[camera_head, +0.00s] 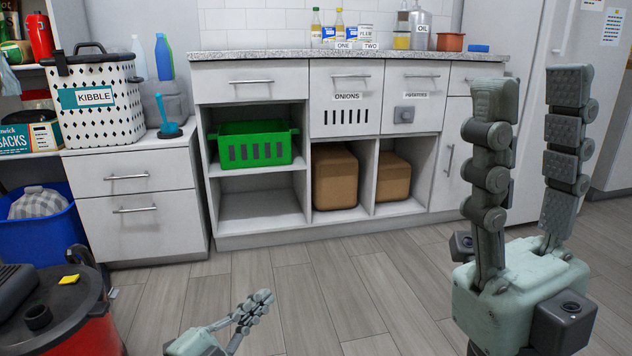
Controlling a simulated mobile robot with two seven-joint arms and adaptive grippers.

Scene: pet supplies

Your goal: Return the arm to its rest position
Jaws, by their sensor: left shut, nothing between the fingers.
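My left gripper (262,300) is low in the head view, over the wood floor left of centre. Its fingers are together with nothing between them, and it is apart from the cabinets. My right gripper (528,85) is large and close at the right, pointing up. Its two fingers stand well apart with nothing between them. Most of both arms is outside the picture.
A red bin (80,325) with a dark lid stands at the lower left. A blue tub (45,222) is behind it. A green basket (254,145) sits in an open cabinet shelf. A kibble container (97,110) stands on the left counter. The middle floor is clear.

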